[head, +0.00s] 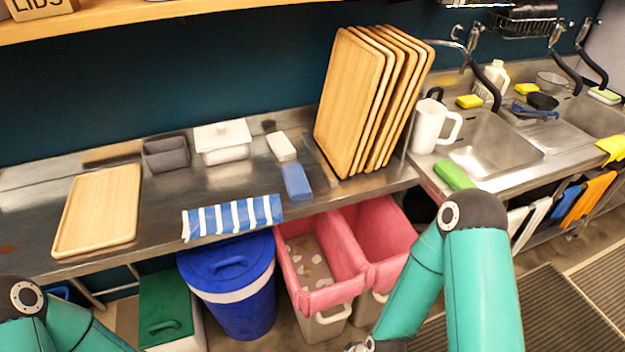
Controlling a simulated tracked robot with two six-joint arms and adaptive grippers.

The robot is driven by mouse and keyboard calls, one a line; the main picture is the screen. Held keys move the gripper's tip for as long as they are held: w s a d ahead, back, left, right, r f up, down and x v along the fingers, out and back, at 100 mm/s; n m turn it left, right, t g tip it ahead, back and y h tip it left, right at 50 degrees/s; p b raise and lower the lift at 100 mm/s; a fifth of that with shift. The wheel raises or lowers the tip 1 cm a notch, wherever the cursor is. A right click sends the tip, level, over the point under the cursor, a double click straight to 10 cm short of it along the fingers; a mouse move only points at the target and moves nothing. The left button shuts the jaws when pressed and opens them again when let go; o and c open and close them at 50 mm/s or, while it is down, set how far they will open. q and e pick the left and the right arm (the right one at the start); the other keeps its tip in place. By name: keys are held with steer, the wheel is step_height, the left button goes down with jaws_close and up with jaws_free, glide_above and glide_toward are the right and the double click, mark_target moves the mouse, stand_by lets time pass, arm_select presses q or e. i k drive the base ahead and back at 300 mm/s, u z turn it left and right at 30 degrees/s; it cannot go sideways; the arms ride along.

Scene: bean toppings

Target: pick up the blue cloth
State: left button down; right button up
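A blue-and-white striped cloth (232,217) lies along the front edge of the steel counter and hangs partly over it. Another plain blue cloth (567,198) hangs under the sink counter at the right, among white and orange ones. My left arm shows at the bottom left and my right arm at the bottom centre-right.
A blue block (296,181) lies beside the striped cloth. A wooden tray (99,208) lies flat at the left; several more trays (347,100) stand upright behind. Below are a blue bin (232,290), green-lidded bin (166,310) and pink-lined bins (345,240).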

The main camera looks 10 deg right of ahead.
mark_target(299, 189)
steer(key=z, duration=0.25)
steer(key=i, duration=1)
steer(key=u, duration=0.8)
steer(key=k, duration=0.9)
steer(key=u, duration=0.15)
steer(key=i, duration=0.9)
steer(key=z, duration=0.05)
